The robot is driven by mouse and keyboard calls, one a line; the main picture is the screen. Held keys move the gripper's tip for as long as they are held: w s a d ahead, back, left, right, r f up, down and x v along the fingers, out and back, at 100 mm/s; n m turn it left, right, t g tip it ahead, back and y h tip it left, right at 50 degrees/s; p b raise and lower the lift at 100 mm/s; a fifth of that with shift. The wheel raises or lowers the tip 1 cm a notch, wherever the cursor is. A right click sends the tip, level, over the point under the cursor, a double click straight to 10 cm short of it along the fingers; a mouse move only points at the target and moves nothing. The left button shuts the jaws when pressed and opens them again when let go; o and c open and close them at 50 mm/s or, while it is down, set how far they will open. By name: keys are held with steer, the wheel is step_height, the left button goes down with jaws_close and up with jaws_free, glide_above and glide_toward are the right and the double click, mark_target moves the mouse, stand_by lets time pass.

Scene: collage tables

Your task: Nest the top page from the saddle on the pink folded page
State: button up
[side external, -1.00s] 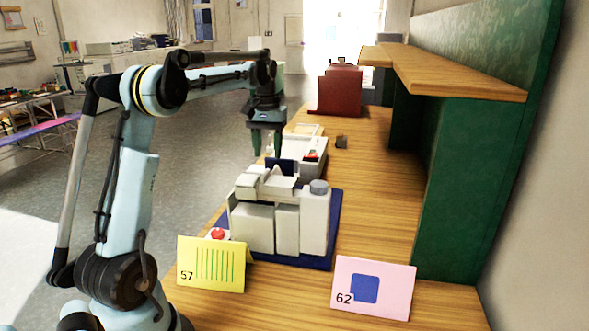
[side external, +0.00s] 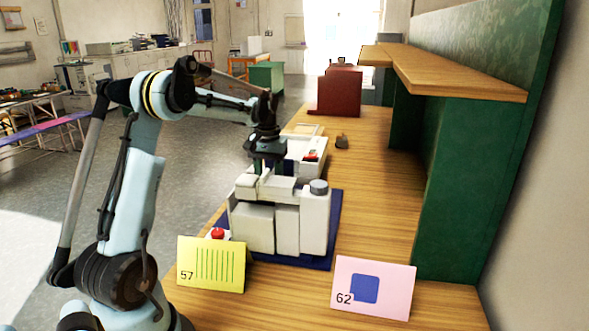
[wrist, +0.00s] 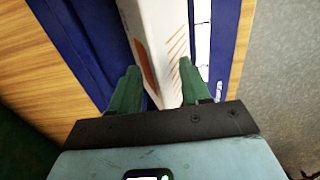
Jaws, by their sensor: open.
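The pink folded page (side external: 388,283), marked 62 with a blue square, stands tented on the table at the front right. In the wrist view, a white folded page (wrist: 160,25) with orange marks lies ridge-up along the saddle, which it largely hides. I cannot tell how many pages are stacked there. My gripper (side external: 267,163) is low behind the white machine. In the wrist view, its green fingers (wrist: 159,75) are open, one on each side of the white page near its end. I cannot tell whether they touch it. The side view hides this page.
A yellow folded page (side external: 211,264) marked 57 stands at the front left, with a red button (side external: 217,234) behind it. The white machine (side external: 279,226) stands on a blue base. A green cabinet with a wooden shelf (side external: 440,75) borders the right. The table between is clear.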

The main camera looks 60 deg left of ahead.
steer(key=shift+c, duration=0.2)
steer(key=c, duration=0.6)
step_height(320, 180, up, 12)
stand_by(1.3)
